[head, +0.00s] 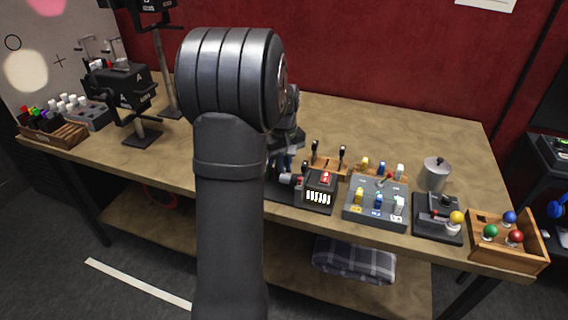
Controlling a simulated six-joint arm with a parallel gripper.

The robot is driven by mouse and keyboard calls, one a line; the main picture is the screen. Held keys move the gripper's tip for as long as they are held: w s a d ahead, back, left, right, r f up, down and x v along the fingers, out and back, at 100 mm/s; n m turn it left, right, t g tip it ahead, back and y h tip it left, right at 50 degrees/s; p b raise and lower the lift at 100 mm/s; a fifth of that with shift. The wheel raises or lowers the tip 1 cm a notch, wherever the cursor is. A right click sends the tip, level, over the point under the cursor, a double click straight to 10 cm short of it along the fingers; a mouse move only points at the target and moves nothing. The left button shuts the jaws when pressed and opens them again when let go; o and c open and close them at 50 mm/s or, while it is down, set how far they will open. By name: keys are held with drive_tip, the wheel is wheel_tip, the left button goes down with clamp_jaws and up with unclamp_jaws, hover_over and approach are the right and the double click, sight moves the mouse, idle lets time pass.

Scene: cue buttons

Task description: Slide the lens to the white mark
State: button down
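A black spotlight marked A (122,87) stands on a post at the left of the table. I cannot make out a separate lens or a white mark on it. A second black lamp body (150,4) is cut off by the top edge. My gripper (284,162) is low over the middle of the table, just left of a dark box with a red button and lit bars (319,190). My own arm hides much of the gripper and the table behind it. The fingers are too small and covered to tell whether they hold anything.
Right of the dark box stand a grey switch box (375,214), a metal pot (435,174), a yellow-ball joystick (437,228) and a wooden crate (484,250) of coloured balls. A wooden peg rack (62,134) is at far left. The table's back right is clear.

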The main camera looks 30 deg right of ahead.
drive_tip(key=shift+w+a, duration=0.45)
drive_tip(key=c, duration=1.5)
unclamp_jaws()
drive_tip(key=shift+r, duration=0.1)
wheel_tip(320, 180, up, 17)
drive_tip(key=shift+r, duration=0.1)
wheel_tip(320, 180, down, 18)
drive_tip(key=shift+r, duration=0.25)
drive_tip(key=shift+s+d, duration=0.25)
